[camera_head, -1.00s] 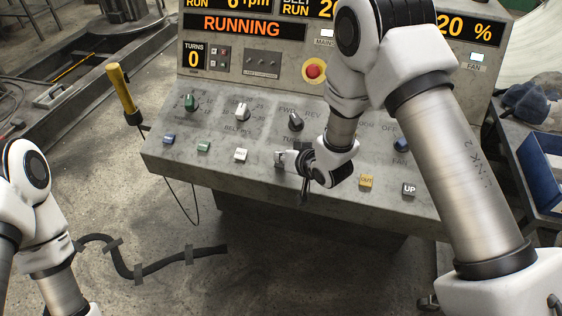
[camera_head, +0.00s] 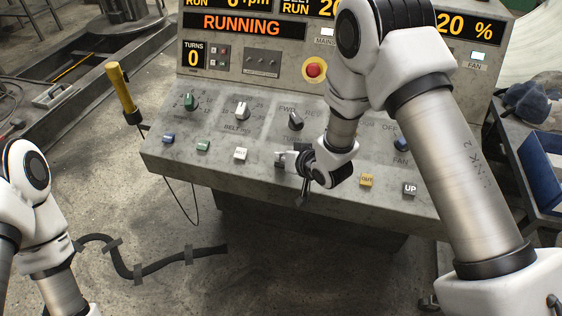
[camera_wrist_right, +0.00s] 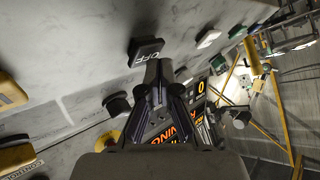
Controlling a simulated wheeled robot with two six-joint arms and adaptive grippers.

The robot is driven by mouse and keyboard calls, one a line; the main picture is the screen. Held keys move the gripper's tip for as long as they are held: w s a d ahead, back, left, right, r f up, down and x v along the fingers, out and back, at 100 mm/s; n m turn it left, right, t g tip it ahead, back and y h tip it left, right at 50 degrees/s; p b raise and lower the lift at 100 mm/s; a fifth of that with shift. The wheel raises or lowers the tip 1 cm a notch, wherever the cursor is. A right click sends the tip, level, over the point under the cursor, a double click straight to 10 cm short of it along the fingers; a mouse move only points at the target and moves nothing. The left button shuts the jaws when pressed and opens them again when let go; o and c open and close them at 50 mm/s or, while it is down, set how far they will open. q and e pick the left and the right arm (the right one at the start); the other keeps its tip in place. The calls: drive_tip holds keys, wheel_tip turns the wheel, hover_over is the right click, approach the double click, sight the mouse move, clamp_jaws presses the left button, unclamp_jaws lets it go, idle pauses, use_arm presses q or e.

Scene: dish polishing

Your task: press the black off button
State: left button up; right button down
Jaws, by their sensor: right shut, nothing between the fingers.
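The black off button (camera_wrist_right: 146,49), marked OFF, stands out from the grey panel in the right wrist view. In the head view it is a dark block (camera_head: 280,162) partly hidden by my right gripper (camera_head: 290,159). My right gripper also shows in the right wrist view (camera_wrist_right: 158,69); it is shut and empty. Its tips overlap the lower edge of the button in that view, and I cannot tell whether they touch it. The orange display (camera_head: 244,25) reads RUNNING. My left arm shows at the left edge, its gripper out of frame.
The sloping console (camera_head: 215,170) carries a white button (camera_head: 240,154), a yellow button (camera_head: 366,180), an UP button (camera_head: 410,189) and several knobs. A red emergency stop (camera_head: 314,70) is on the upright panel. A yellow-handled tool (camera_head: 122,90) stands at the console's left.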

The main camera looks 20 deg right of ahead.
drive_tip(key=shift+w+d+f+b, duration=0.1)
drive_tip(key=shift+f+b, duration=0.25)
drive_tip(key=shift+f, duration=0.1)
idle(0.6)
drive_tip(key=shift+r, duration=0.1)
drive_tip(key=shift+s+a+r+p, duration=0.1)
drive_tip(key=shift+s+r+p, duration=0.05)
drive_tip(key=shift+r+p, duration=0.25)
drive_tip(key=shift+s+a+r+p, duration=0.1)
drive_tip(key=shift+r+p, duration=0.2)
drive_tip(key=shift+r, duration=0.1)
drive_tip(key=r+p, duration=0.1)
drive_tip(key=s+r+p, duration=0.1)
drive_tip(key=r, duration=0.1)
drive_tip(key=a+r+p, duration=0.1)
drive_tip(key=p, duration=0.1)
drive_tip(key=shift+s+r, duration=0.2)
drive_tip(key=shift+r, duration=0.2)
drive_tip(key=shift+f, duration=0.1)
idle(0.5)
